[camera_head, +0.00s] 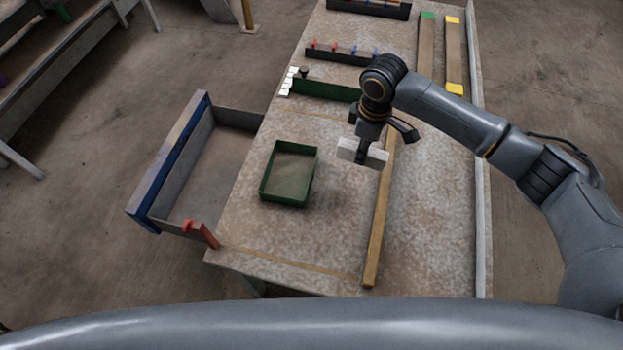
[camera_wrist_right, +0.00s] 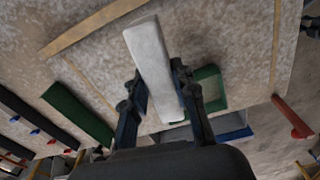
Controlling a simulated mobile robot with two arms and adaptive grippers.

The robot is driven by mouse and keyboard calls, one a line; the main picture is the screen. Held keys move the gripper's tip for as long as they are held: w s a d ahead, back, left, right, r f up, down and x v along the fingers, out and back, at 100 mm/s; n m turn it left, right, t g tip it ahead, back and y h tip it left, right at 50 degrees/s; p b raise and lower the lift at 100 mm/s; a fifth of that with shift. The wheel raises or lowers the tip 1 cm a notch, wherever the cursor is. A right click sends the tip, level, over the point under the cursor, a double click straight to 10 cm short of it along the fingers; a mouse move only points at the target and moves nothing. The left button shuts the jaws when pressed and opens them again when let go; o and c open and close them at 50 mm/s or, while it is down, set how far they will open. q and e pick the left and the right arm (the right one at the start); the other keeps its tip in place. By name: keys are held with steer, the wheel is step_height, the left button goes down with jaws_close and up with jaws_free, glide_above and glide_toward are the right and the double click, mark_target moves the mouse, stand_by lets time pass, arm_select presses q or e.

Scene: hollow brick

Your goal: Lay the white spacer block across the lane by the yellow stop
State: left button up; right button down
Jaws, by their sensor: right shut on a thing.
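My right gripper (camera_head: 362,155) is shut on the white spacer block (camera_head: 377,158) and holds it over the middle of the table. In the right wrist view the long white block (camera_wrist_right: 152,52) sits between the two fingers of the gripper (camera_wrist_right: 160,88). Two wooden strips run side by side at the far right of the table. One has a yellow piece (camera_head: 454,88) at its near end and another yellow piece (camera_head: 453,20) at its far end. The other has a green piece (camera_head: 427,15) at its far end. I cannot tell which yellow piece is the stop. My left gripper is out of view.
A green tray (camera_head: 264,193) stands left of the block. A long wooden strip (camera_head: 376,235) runs below and beside the gripper. A green rack (camera_head: 325,89) with white pieces and a dark rack (camera_head: 340,56) lie further back. An open drawer (camera_head: 168,165) juts out at left.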

steer(key=w+a+n, duration=0.4)
steer(key=w+n, duration=0.1)
steer(key=n, duration=0.3)
steer(key=n+p, duration=0.2)
steer(key=n, duration=0.9)
glide_toward(360, 191)
steer(key=shift+w+a+f, duration=0.35)
steer(key=shift+w+a, duration=0.2)
steer(key=shift+a, duration=0.05)
steer(key=shift+s+d+f+b, duration=0.35)
steer(key=shift+d+f+b, duration=0.1)
steer(key=shift+f, duration=0.2)
step_height(360, 191, down, 3)
steer(key=b, duration=0.3)
steer(key=shift+f, duration=0.1)
steer(key=shift+s, duration=0.1)
